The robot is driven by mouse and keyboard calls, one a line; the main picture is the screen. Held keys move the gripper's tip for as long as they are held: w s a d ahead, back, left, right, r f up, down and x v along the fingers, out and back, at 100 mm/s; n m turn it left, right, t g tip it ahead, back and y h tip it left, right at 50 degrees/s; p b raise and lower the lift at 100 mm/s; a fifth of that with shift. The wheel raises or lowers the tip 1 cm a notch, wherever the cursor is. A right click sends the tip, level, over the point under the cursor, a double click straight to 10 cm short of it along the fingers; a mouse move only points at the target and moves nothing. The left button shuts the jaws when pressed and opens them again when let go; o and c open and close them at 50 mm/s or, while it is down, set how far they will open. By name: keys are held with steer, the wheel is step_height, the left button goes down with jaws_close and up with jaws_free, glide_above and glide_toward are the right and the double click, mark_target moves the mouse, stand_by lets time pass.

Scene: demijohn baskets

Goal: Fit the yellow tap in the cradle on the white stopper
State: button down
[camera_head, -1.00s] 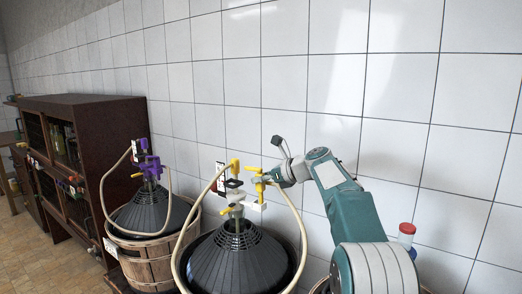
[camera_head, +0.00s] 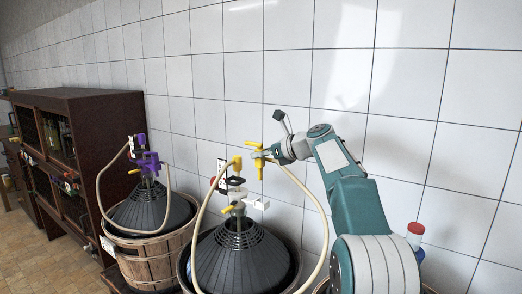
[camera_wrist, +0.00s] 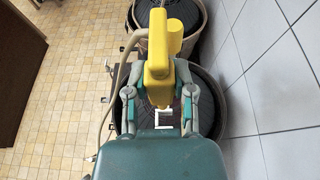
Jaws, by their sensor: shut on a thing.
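My gripper (camera_head: 270,155) is shut on the yellow tap (camera_head: 260,163) and holds it upright, above and apart from the white cradle (camera_head: 262,204). In the wrist view the tap (camera_wrist: 158,72) stands between the two fingers (camera_wrist: 160,104), and the U-shaped white cradle (camera_wrist: 163,127) shows below, looking empty. The cradle juts out to the right of the neck of the near black demijohn (camera_head: 238,256). A small white piece (camera_head: 238,193), perhaps the white stopper, shows above that neck, beneath a dark piece; its exact shape is too small to tell.
Another yellow fitting (camera_head: 237,163) stands just left of my held tap. Beige hoses (camera_head: 200,215) loop around the near demijohn. A second demijohn with purple fittings (camera_head: 150,163) sits in a wooden basket (camera_head: 150,265) at left. The tiled wall (camera_head: 400,90) is close behind.

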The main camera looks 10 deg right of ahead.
mark_target(264, 163)
steer(key=shift+d+f, duration=0.3)
steer(key=shift+f, duration=0.45)
steer(key=shift+d+f, duration=0.25)
steer(key=shift+f, duration=1.15)
steer(key=shift+a+f, duration=0.3)
steer(key=shift+f, duration=0.2)
steer(key=shift+d, duration=0.2)
steer(key=shift+a, duration=0.15)
step_height(264, 163, down, 7)
steer(key=shift+r, duration=0.2)
stand_by(2.9)
steer(key=shift+c, duration=1.9)
jaws_free()
